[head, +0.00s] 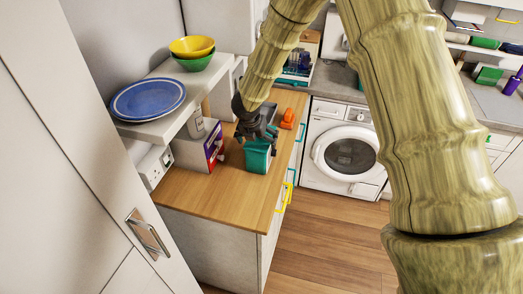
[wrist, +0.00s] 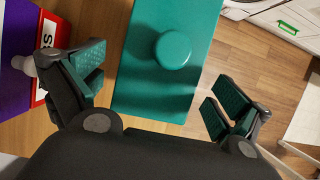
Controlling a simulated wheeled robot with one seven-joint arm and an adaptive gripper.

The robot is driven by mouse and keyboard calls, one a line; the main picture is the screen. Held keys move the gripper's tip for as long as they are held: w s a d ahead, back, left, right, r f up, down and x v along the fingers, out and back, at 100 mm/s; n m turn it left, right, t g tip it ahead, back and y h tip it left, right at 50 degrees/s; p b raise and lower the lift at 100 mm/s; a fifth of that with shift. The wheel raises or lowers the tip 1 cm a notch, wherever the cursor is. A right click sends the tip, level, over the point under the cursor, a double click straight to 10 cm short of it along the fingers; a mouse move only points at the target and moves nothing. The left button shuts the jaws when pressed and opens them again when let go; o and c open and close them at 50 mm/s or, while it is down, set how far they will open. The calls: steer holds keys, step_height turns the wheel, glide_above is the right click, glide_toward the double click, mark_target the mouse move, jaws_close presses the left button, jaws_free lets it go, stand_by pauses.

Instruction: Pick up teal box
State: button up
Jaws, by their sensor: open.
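The teal box (head: 257,157) stands on the wooden countertop (head: 216,183), seen in the head view below my gripper (head: 258,137). In the wrist view the teal box (wrist: 168,85) shows from above, with a round teal knob (wrist: 173,49) on its top. My gripper (wrist: 150,100) is open, with one finger to the left of the box and one to the right. Both fingers look clear of the box in the wrist view.
A purple, white and red carton (head: 213,146) stands left of the teal box, close to the left finger in the wrist view. An orange object (head: 288,118) lies behind to the right. A shelf with a blue plate (head: 148,98) and bowls (head: 193,47) overhangs the left side.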

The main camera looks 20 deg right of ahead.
steer(key=shift+x, duration=0.85)
steer(key=shift+s+r, duration=0.1)
steer(key=c, duration=2)
steer(key=shift+c, duration=0.4)
steer(key=shift+r, duration=0.15)
